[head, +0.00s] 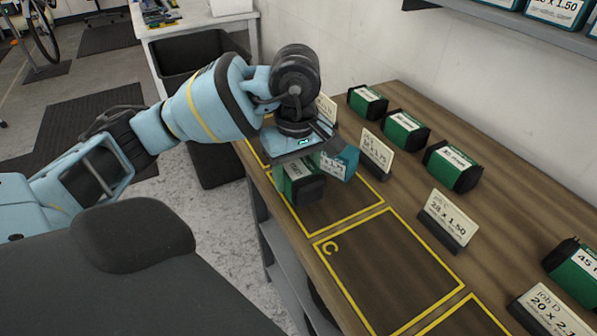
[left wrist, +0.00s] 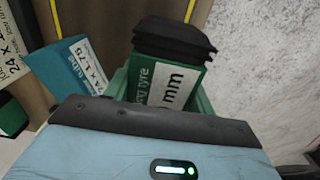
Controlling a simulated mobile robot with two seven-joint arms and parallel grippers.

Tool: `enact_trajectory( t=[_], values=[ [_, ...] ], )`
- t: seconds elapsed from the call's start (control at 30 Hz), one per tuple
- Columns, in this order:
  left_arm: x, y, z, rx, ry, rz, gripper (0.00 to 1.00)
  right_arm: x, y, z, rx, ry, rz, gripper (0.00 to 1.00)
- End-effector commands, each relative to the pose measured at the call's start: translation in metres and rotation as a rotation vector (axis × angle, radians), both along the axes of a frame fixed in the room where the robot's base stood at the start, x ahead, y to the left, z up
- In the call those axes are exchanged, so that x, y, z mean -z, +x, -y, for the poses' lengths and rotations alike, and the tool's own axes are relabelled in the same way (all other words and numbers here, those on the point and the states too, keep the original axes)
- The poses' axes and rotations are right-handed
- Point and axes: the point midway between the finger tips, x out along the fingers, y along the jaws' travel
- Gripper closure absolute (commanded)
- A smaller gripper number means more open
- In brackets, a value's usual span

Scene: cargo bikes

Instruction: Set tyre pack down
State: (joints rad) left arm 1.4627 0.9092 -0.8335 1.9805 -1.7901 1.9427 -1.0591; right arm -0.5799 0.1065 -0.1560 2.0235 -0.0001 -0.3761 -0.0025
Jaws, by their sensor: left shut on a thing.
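My left gripper (head: 299,168) points down over the bench and is shut on a green tyre pack (head: 306,188) with a black end. In the left wrist view the held pack (left wrist: 168,82) sits between the pale green fingers, its white label partly showing "tyre" and "mm". The pack is over or on the yellow-outlined bay just behind bay C; I cannot tell whether its underside touches the wood. A teal box (head: 341,162) stands close beside it in the same bay, and also shows in the left wrist view (left wrist: 66,70). My right gripper is not in view.
Bay C (head: 385,270) is empty. Job cards in dark holders, such as the 28 x 1.50 card (head: 449,217), line the bays. Several green packs (head: 453,166) stand behind them. A wall shelf (head: 520,30) holds teal boxes. A dark bin (head: 200,60) is left of the bench.

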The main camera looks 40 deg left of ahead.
Motion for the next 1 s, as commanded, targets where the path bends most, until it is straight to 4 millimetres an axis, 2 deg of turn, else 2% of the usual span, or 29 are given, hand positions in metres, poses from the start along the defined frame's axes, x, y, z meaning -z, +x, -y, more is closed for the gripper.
enact_trajectory(
  t=[0.1,0.2,0.57,0.8,1.0],
  values=[
    [0.0,0.015,-0.009,-0.001,-0.001,0.001,0.83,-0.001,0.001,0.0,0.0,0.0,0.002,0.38],
    [0.001,0.021,-0.013,0.001,-0.001,0.002,0.83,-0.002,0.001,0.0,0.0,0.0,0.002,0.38],
    [0.002,0.031,-0.02,-0.001,-0.002,0.002,0.83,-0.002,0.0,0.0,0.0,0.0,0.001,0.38],
    [0.035,0.029,-0.02,0.002,0.0,0.001,0.83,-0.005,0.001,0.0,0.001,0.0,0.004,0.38],
    [0.037,0.03,-0.019,0.002,0.0,0.003,0.83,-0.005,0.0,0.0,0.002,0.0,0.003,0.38]
  ],
)
